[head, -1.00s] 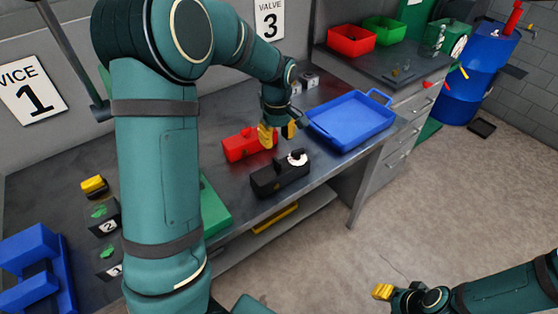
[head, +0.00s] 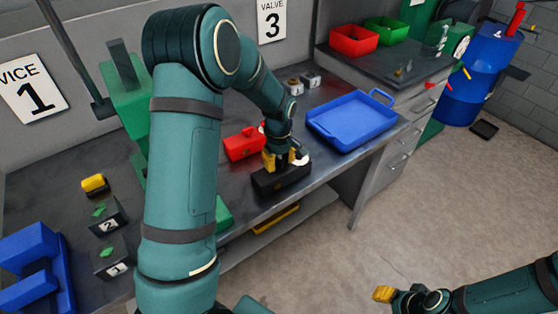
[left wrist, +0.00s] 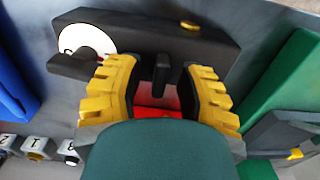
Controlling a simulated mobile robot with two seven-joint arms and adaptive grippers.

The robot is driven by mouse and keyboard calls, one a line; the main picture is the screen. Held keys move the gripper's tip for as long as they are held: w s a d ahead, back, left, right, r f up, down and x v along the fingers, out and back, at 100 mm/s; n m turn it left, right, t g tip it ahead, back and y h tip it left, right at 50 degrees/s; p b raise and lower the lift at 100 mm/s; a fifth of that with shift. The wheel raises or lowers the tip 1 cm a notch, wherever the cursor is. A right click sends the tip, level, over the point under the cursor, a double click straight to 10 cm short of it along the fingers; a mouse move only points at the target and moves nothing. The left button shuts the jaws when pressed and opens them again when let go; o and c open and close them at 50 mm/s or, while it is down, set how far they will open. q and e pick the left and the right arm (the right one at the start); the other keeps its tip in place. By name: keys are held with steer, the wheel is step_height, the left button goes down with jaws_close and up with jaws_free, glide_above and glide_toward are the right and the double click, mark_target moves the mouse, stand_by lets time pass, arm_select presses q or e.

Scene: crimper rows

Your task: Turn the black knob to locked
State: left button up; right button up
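A black box (head: 283,182) sits near the table's front edge, and it also shows in the left wrist view (left wrist: 140,32). A white dial (left wrist: 88,38) with a dark lever-like piece (left wrist: 72,66) is at its left end there. My left gripper (head: 281,163) is over the box, pointing down. In the left wrist view its yellow fingers (left wrist: 160,92) are apart, with a narrow black knob-like piece (left wrist: 161,72) between them. I cannot tell whether they touch it. The dial's marking is mostly unreadable. My right gripper (head: 383,293) is far from the box, over the floor.
A red box (head: 242,145) stands just behind the black box. A blue tray (head: 322,133) is to the right. Small numbered blocks (head: 108,222) and a blue holder (head: 62,285) are at the left. A green object (head: 128,100) stands behind my left arm.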

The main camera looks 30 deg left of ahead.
arm_select(q)
jaws_close()
steer(key=shift+m, duration=0.4)
steer(key=m, duration=0.7)
steer(key=shift+b, duration=0.35)
steer(key=m, duration=0.5)
steer(key=shift+m, duration=0.4)
steer(key=m, duration=0.4)
steer(key=shift+m, duration=0.3)
